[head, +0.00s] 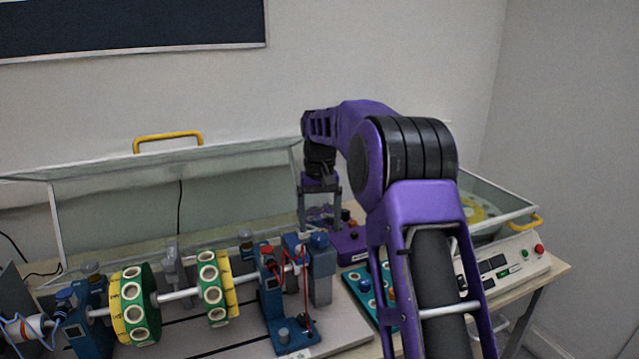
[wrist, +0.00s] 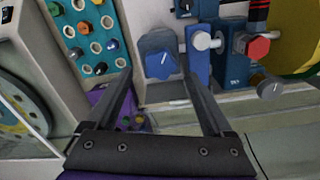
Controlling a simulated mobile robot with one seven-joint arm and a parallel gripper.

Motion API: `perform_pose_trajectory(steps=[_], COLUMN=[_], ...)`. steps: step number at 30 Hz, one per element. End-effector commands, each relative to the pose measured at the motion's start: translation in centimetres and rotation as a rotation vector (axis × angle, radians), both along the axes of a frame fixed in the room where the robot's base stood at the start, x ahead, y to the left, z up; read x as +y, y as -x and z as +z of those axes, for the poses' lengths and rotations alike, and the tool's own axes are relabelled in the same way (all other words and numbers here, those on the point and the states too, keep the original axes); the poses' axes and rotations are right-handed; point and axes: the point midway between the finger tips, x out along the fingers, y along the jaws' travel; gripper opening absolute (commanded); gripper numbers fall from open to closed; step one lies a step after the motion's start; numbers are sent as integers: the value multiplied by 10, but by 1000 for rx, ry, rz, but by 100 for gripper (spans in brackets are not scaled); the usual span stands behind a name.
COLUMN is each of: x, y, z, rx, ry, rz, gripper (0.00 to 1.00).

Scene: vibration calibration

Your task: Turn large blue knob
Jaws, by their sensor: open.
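The large blue knob (wrist: 160,63) has a white pointer mark and shows in the wrist view just beyond my fingertips, roughly centred between them. In the head view the blue knob (head: 319,240) sits on top of a grey post at the right end of the shaft rig. My gripper (wrist: 158,80) is open and empty, with one finger on each side of the knob's line. In the head view my gripper (head: 320,222) points down over the post. The frames do not show any contact with the knob.
The rig's blue bearing stand (wrist: 203,50) and a red hex knob (wrist: 258,48) are close right of the knob. A teal panel of small knobs (wrist: 103,62) lies to the left. A raised clear cover with a yellow handle (head: 168,135) stands behind. A control box (head: 508,262) is at right.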

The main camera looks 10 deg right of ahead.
Motion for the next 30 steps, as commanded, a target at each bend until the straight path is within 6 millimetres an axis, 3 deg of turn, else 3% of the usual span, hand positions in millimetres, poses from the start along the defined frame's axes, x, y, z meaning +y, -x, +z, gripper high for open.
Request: perform_pose_trajectory(steps=[9,15,21,30], x=[0,0,0,0], y=[-1,-1,-1,0], z=[80,120,140,148], rx=[-5,-4,-2,0], ry=[0,0,0,0], rz=[0,1,1,1], gripper=[86,86,86,86])
